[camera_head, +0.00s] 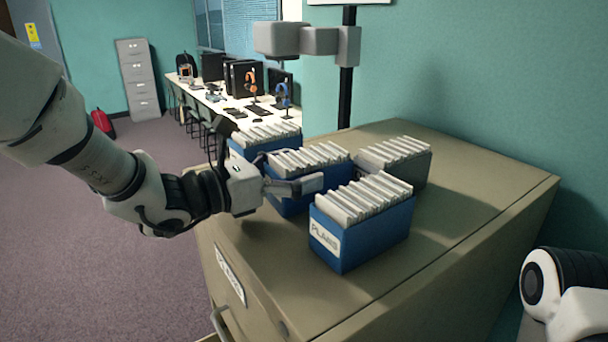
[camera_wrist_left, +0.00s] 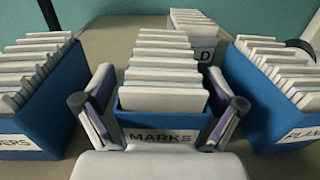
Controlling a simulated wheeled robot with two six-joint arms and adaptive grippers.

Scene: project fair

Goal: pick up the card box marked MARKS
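The card box marked MARKS (camera_wrist_left: 163,135) is blue, filled with white cards, and stands upright in the middle of the left wrist view. In the head view it is the blue box (camera_head: 316,157) behind my left gripper, its label hidden. My left gripper (camera_head: 308,184) is at the box, and in the wrist view its fingers (camera_wrist_left: 163,92) straddle it, one along each side. The fingers lie very close to the side walls; I cannot tell whether they press on them. The box seems to rest on the cabinet top. My right gripper is not clearly visible.
A blue box marked PLANS (camera_head: 362,226) stands close on the right. Another blue box (camera_head: 264,137) stands on the left, and a grey box (camera_head: 400,158) behind. All are on a beige cabinet (camera_head: 465,195), whose right part is clear. A white and black part (camera_head: 565,295) shows at lower right.

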